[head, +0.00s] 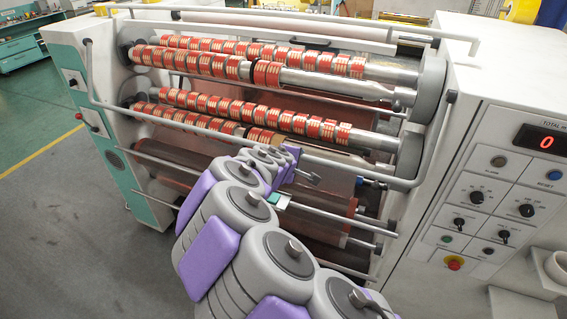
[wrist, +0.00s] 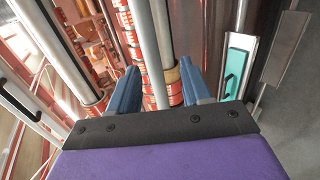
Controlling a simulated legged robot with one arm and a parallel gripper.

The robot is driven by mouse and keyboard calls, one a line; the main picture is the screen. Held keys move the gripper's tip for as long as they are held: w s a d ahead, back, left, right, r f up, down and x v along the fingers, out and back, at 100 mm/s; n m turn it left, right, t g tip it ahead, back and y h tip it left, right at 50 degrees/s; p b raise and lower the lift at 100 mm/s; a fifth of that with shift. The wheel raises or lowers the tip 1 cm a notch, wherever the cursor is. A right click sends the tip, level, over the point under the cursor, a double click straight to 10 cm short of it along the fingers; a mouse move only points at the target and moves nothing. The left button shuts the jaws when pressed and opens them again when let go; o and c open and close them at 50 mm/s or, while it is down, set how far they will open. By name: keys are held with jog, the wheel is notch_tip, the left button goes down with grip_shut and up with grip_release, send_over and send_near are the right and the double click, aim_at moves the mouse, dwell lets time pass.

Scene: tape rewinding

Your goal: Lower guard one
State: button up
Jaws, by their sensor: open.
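Two light grey tubular guard bars show on the rewinding machine in the head view. The upper guard bar (head: 300,24) runs across the top of the machine. The other guard bar (head: 160,122) crosses in front of the tape rolls, its side arm rising at the left. No label shows which is guard one. My gripper (wrist: 158,66) is open. A grey bar (wrist: 153,30) runs between its fingers in the wrist view, apparently the front guard bar; I cannot tell if they touch. In the head view, the end of my arm is at this bar, its fingers unclear.
Shafts with red and cream tape rolls (head: 190,62) lie behind the front bar. A control panel (head: 497,200) with a red 0 display is at the right. More rollers (head: 340,205) are below. Open grey floor (head: 70,220) lies at the left.

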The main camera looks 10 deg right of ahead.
jog(key=p+v, duration=0.1)
jog(key=v, duration=1.2)
jog(key=shift+s, duration=0.15)
jog(key=shift+a, duration=0.1)
jog(key=s+d+m+g, duration=0.2)
jog(key=s+d+m, duration=0.2)
jog(key=s+d, duration=0.2)
jog(key=s+a+f+m+g+y+b, duration=0.1)
jog(key=s+f+m+g+y, duration=0.1)
jog(key=s, duration=0.8)
jog(key=s+a+f+m+g+y+b, duration=0.1)
jog(key=s+a+f+m+g+y, duration=0.1)
jog(key=s, duration=0.8)
jog(key=s+a+f+m+g+y+b, duration=0.1)
jog(key=s+a+f+m+g+y, duration=0.1)
jog(key=s, duration=0.9)
jog(key=shift+a+f+m+g+y, duration=0.3)
jog(key=shift+f+g, duration=0.4)
jog(key=shift+g, duration=0.7)
jog(key=shift+d, duration=0.3)
jog(key=shift+c, duration=0.2)
